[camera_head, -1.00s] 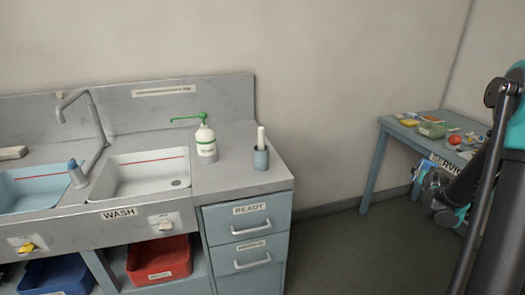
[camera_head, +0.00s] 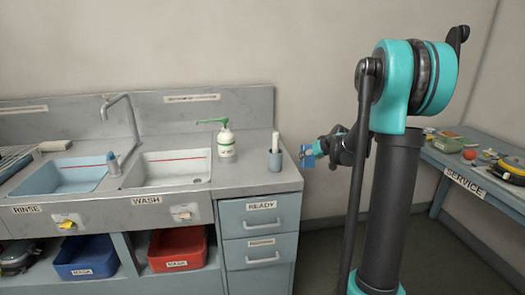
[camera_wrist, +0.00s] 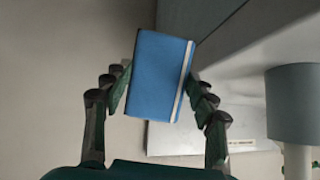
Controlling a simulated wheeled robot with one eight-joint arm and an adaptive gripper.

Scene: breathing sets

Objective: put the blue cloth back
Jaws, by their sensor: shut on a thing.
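The blue cloth (camera_wrist: 158,78) is a folded rectangle with a pale stripe near one edge, in the middle of the wrist view. My gripper (camera_wrist: 160,88) is shut on it, one finger at each side. In the head view the blue cloth (camera_head: 307,161) is small and held in the air by my gripper (camera_head: 315,152), right of the sink counter's end. Both are clear of the counter and drawers there.
A blue-grey cup (camera_head: 275,160) with a white stick and a green-topped bottle (camera_head: 226,144) stand on the counter (camera_head: 240,180). Drawers, the upper marked READY (camera_head: 262,206), lie below. Red (camera_head: 177,249) and blue (camera_head: 86,257) bins sit under the sinks. The SERVICE table (camera_head: 464,182) is at right.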

